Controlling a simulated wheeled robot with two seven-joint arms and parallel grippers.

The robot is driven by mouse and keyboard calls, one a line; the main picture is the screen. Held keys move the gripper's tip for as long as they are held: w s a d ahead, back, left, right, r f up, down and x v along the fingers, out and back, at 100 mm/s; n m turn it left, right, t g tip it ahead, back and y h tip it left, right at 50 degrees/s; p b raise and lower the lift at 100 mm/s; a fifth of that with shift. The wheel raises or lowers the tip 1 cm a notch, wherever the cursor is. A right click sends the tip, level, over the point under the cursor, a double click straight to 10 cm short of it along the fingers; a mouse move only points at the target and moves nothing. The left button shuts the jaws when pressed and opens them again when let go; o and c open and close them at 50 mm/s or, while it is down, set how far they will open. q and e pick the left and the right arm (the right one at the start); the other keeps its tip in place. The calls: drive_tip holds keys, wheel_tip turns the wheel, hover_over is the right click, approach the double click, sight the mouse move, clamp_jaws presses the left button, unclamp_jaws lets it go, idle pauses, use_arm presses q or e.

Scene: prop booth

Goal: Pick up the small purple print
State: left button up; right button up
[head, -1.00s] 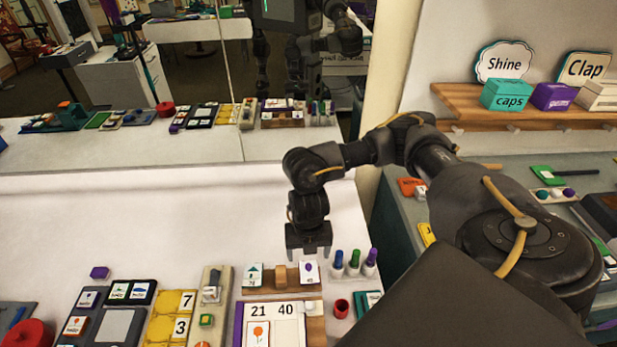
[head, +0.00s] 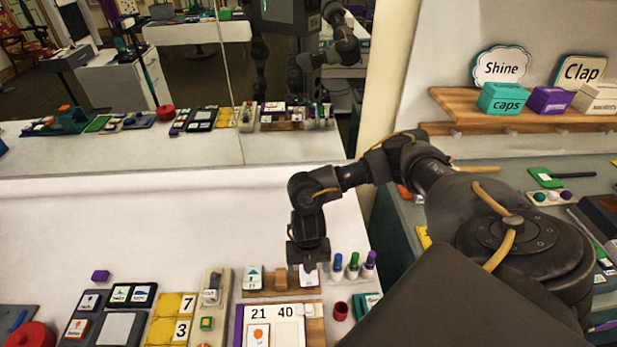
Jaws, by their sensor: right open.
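The small purple print (head: 309,280) is a small white card standing at the right end of a wooden holder (head: 281,283) on the white table. My right gripper (head: 309,267) points down, open, directly over this card and overlaps its upper part in the head view. The purple mark on the card is hidden behind the gripper. I cannot tell whether the fingers touch the card. My left gripper is out of view.
A card with a teal print (head: 253,278) stands at the holder's left end. Upright markers (head: 353,266) stand close to the right of my gripper, with a red cup (head: 340,311) in front. A number board (head: 273,325) lies before the holder. The table behind is clear.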

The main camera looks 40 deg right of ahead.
drive_tip(key=shift+f, duration=0.25)
idle(0.4)
drive_tip(key=c, duration=1)
